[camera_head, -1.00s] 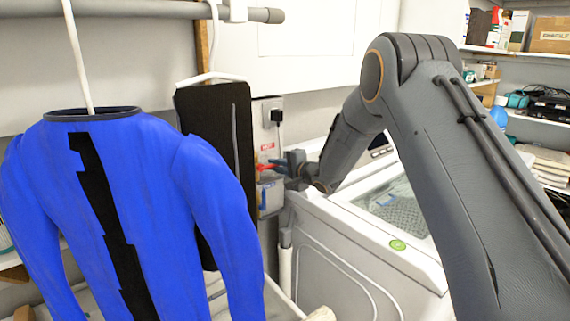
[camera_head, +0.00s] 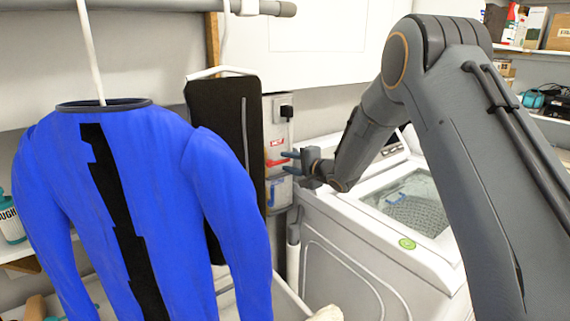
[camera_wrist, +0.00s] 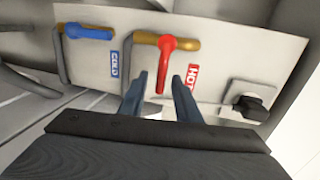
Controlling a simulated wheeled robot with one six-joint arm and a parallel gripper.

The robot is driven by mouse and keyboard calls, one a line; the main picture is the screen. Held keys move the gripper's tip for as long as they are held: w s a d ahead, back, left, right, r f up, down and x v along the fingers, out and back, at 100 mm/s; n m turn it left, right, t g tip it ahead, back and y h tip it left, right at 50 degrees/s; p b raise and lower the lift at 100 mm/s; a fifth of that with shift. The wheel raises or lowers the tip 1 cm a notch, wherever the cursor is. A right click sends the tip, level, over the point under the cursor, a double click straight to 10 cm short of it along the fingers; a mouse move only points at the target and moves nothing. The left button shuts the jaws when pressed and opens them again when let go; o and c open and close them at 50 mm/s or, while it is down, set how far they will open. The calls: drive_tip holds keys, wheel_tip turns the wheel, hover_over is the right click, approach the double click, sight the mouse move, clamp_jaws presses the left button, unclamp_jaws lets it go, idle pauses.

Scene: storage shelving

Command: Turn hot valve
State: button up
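The hot valve has a red lever handle (camera_wrist: 164,60) on a brass pipe stub, mounted on a grey wall panel beside a red HOT label (camera_wrist: 190,75). The lever hangs down in the wrist view. My gripper (camera_wrist: 158,77) is open, its two blue-grey fingers on either side of the lever's lower part in the picture. I cannot tell whether they touch it. In the head view my gripper (camera_head: 287,162) points left at the panel, near the small red lever. The cold valve's blue handle (camera_wrist: 88,32) lies sideways, left of the hot valve.
A black plug (camera_wrist: 250,107) sits in a socket right of the hot valve. A white washing machine (camera_head: 370,225) stands below my arm. A blue hanging garment (camera_head: 150,200) and a black ironing-board-like item (camera_head: 222,130) are close on the left.

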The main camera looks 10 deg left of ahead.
drive_tip(key=b+v, duration=0.1)
drive_tip(key=v, duration=0.4)
drive_tip(key=shift+s+d+r, duration=0.1)
drive_tip(key=shift+s+d, duration=0.2)
drive_tip(key=s+d+f+n+g+h+b, duration=0.1)
drive_tip(key=s+d+f+n+g+h, duration=0.15)
drive_tip(key=s+d+h, duration=0.55)
drive_tip(key=s+d+f+n+g+h, duration=0.15)
drive_tip(key=s+d+f, duration=0.35)
drive_tip(key=d, duration=0.7)
drive_tip(key=s+d+f+n+g, duration=0.1)
drive_tip(key=s+d+n+g, duration=0.1)
drive_tip(key=s, duration=1.1)
drive_tip(key=s+d+f+n+g+h+b, duration=0.1)
drive_tip(key=s+d+f+n+g, duration=0.1)
drive_tip(key=s, duration=1.2)
drive_tip(key=shift+s+d+f+n+g, duration=0.25)
drive_tip(key=shift+d+n+g, duration=0.5)
drive_tip(key=shift+g, duration=0.25)
drive_tip(key=shift+h, duration=0.25)
